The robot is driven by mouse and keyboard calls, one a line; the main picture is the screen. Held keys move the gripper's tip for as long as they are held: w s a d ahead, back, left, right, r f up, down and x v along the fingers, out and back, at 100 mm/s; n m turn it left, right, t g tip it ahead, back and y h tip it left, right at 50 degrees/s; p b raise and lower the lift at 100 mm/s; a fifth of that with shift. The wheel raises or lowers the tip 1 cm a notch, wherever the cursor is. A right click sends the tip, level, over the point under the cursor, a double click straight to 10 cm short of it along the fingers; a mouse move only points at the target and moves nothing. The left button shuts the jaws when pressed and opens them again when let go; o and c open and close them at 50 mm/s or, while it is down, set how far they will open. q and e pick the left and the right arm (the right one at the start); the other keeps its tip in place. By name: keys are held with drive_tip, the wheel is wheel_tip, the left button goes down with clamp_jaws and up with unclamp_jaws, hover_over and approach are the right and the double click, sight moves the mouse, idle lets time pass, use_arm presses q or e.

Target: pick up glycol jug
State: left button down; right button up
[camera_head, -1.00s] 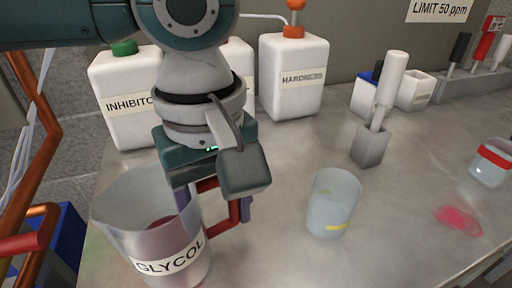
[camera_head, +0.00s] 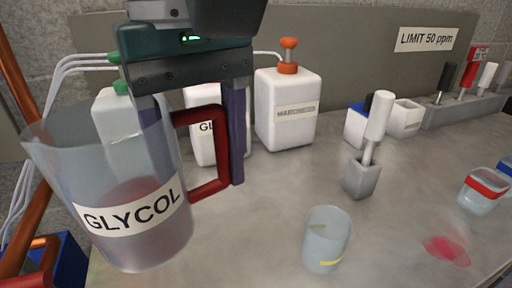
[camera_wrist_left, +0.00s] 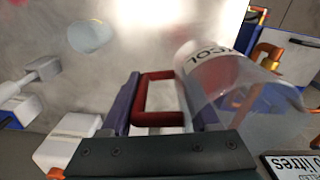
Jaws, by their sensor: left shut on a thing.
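The glycol jug (camera_head: 128,212) is a clear pitcher with a GLYCOL label, a red handle and some reddish liquid inside. It is at the left of the head view, upright and apparently raised above the counter. My left gripper (camera_head: 200,165) comes down from above, shut on the red handle, with its purple fingers on either side. In the left wrist view, the handle sits between the fingers of my left gripper (camera_wrist_left: 158,85), and the jug (camera_wrist_left: 225,80) extends to the right. The left finger's tip is partly hidden behind the jug in the head view. My right gripper is not in view.
A small clear cup (camera_head: 327,240) stands on the counter (camera_head: 270,215). A red-banded container (camera_head: 484,190) and a pink spill (camera_head: 446,250) are at right.

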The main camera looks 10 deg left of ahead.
sight(195, 110)
use_arm(q)
drive_tip(key=shift+r+p, duration=0.5)
drive_tip(key=shift+r, duration=2.9)
drive_tip(key=shift+r, duration=0.1)
